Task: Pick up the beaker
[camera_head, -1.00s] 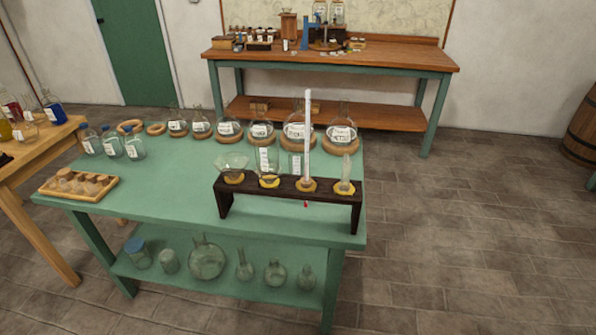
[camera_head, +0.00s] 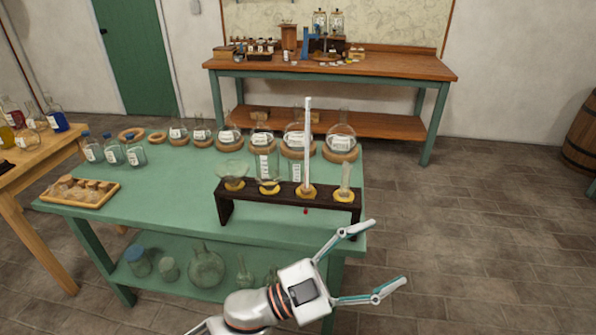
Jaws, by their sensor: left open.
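My left gripper (camera_head: 378,257) is open and empty, its two fingers spread toward the right. It is in front of the green table's front right corner, nearer to me than the dark rack (camera_head: 290,191). Clear glassware stands at the rack: a wide funnel-like glass (camera_head: 233,168), a labelled straight-sided glass like a beaker (camera_head: 264,162), a tall white rod or tube (camera_head: 308,140) and a narrow glass (camera_head: 346,177). A small cup-like glass (camera_head: 168,270) stands on the lower shelf. I cannot tell which glass is the beaker meant. My right gripper is out of view.
Round flasks on cork rings (camera_head: 341,155) line the green table's (camera_head: 180,185) back edge. Blue-capped bottles (camera_head: 113,152) and a wooden tray (camera_head: 80,202) stand at left. A wooden bench (camera_head: 400,66) is behind.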

